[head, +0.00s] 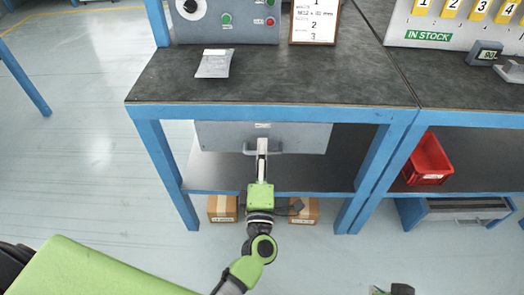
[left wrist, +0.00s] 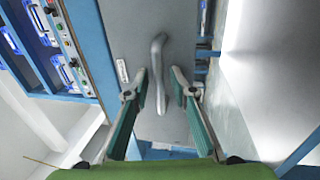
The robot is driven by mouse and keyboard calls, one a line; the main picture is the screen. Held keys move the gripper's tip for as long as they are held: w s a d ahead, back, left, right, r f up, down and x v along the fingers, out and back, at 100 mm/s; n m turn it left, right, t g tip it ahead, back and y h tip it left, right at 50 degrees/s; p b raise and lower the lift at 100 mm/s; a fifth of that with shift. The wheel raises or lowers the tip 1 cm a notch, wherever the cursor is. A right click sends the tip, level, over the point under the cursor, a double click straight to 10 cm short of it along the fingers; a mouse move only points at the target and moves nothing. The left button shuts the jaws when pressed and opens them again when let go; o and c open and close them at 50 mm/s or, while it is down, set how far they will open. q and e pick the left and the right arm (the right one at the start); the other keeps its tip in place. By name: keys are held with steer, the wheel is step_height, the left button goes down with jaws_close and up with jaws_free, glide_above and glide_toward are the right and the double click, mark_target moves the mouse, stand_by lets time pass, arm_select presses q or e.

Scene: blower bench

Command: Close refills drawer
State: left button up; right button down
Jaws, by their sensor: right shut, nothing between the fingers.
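A grey drawer front (head: 305,136) sits under the left bench's top, with a small label too small to read. Its bar handle (left wrist: 158,75) stands out from the drawer front in the left wrist view. My left gripper (head: 262,147) is at the handle in the head view. In the left wrist view its fingers (left wrist: 157,92) are apart, one on each side of the handle, with a gap to it on both sides. How far the drawer stands out cannot be told. My right gripper (head: 391,289) shows only partly at the bottom edge of the head view, far from the drawer.
The dark bench top (head: 290,78) with its blue front edge is above the drawer. A lower shelf (head: 335,172) lies beneath it, and cardboard boxes (head: 222,208) stand on the floor under that. A red bin (head: 428,160) and another drawer unit (head: 462,212) are at the right.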

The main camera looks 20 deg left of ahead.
arm_select(q)
steer(key=v, duration=1.2)
steer(key=shift+w, duration=0.1)
